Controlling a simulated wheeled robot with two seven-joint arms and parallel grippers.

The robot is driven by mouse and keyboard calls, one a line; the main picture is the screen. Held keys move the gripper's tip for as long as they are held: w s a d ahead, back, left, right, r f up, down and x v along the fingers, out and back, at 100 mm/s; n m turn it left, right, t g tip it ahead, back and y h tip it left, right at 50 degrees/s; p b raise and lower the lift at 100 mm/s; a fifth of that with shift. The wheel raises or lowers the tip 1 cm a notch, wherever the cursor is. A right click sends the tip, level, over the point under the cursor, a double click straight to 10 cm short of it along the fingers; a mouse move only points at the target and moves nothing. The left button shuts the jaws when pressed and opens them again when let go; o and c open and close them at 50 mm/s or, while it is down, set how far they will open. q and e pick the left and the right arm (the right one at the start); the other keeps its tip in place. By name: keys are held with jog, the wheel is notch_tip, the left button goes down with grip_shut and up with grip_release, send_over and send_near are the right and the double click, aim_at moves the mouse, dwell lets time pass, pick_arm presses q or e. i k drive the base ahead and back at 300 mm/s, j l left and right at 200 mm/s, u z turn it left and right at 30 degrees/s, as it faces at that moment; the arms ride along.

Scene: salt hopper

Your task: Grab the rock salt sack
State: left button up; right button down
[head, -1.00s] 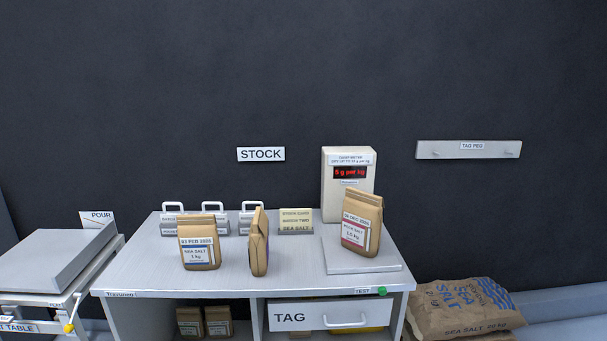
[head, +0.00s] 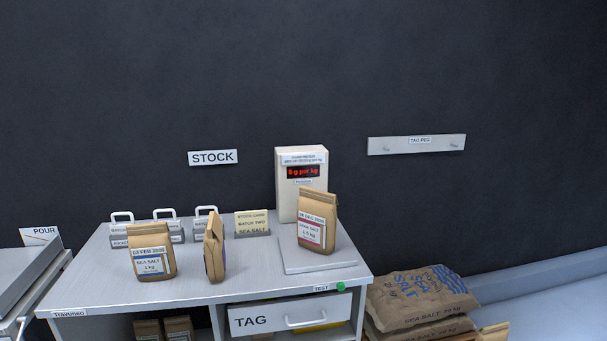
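No sack in view can be read for certain as rock salt. A large brown sack (head: 418,298) marked SEA SALT in blue and dark print lies on a stack at the right of the bench. The light brown corner of another sack or bag (head: 494,332) shows at the bottom edge, its print hidden. A small upright paper bag (head: 317,222) with a red-banded label stands on the test plate; its label is too small to read surely. Neither of my grippers is in view.
The bench (head: 110,290) holds a blue-labelled sea salt bag (head: 152,250), a bag turned edge-on (head: 215,246), a stock card (head: 252,223) and a meter box (head: 286,205). Below is the TAG drawer (head: 275,318), shut. A tag peg board (head: 416,144) hangs on the wall. Floor at far right looks clear.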

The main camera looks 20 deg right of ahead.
aim_at(316, 210)
jog(key=z, duration=0.65)
jog(key=i+j+z, duration=0.15)
jog(key=z, duration=0.25)
jog(key=i+j+z, duration=0.15)
jog(key=z, duration=0.3)
jog(key=j+z, duration=0.4)
jog(key=i+j+z, duration=0.1)
jog(key=j, duration=0.35)
jog(key=i+j+z, duration=0.1)
jog(key=j, duration=0.4)
jog(key=i+j, duration=0.1)
jog(key=j, duration=0.35)
jog(key=z, duration=0.05)
